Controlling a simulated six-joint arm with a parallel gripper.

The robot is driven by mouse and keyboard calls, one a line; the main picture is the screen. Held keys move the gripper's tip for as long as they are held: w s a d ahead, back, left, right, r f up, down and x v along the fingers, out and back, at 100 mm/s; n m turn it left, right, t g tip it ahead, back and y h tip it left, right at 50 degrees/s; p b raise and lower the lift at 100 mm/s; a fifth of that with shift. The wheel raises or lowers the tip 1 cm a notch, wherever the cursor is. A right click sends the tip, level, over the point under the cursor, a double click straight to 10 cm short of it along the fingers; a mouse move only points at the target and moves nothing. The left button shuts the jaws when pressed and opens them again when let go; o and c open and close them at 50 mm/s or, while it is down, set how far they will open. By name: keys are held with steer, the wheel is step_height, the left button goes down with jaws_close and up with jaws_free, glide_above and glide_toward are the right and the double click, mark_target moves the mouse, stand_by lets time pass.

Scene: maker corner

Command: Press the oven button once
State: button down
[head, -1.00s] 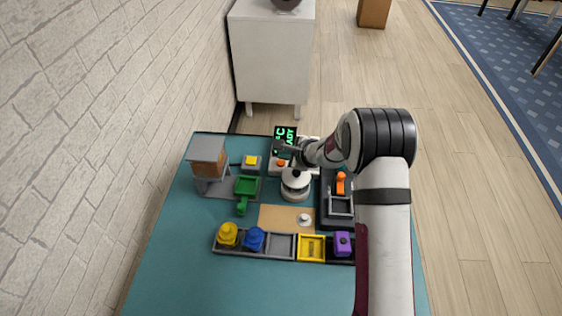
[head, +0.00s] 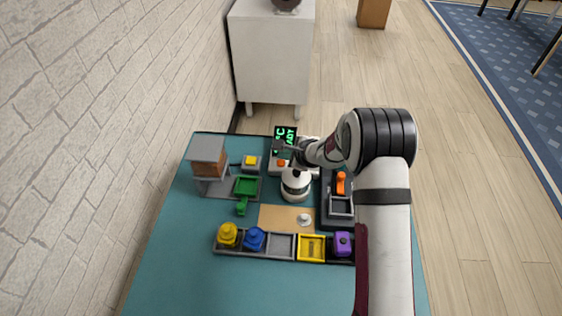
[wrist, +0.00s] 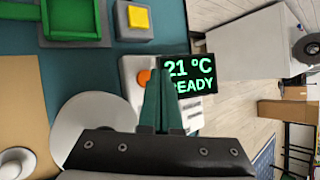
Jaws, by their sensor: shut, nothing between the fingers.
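A grey unit with an orange button (head: 281,163) stands at the back of the teal table, below a black display (head: 291,133) with green text. In the wrist view the display (wrist: 189,78) reads 21 °C READY. The orange button (wrist: 143,77) is partly hidden there by my fingers. My gripper (wrist: 161,72) is shut and empty, its fingertips just right of the button in that picture. In the head view my gripper (head: 284,148) is small and close to the display and button. I cannot tell whether it touches the unit.
A white round pot-like thing (head: 295,185) stands in front of the unit. A yellow button (head: 250,161) on a grey block and a green tray (head: 246,187) lie left. A bin row (head: 280,246) with coloured pieces is nearer. Teal table at the front is clear.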

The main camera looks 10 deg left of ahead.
mark_target(284, 164)
steer(key=shift+f, duration=0.4)
steer(key=shift+s+f, duration=0.15)
steer(key=shift+f, duration=0.65)
stand_by(0.6)
steer(key=shift+a+r, duration=0.1)
steer(key=shift+r, duration=1.1)
steer(key=shift+r, duration=2.45)
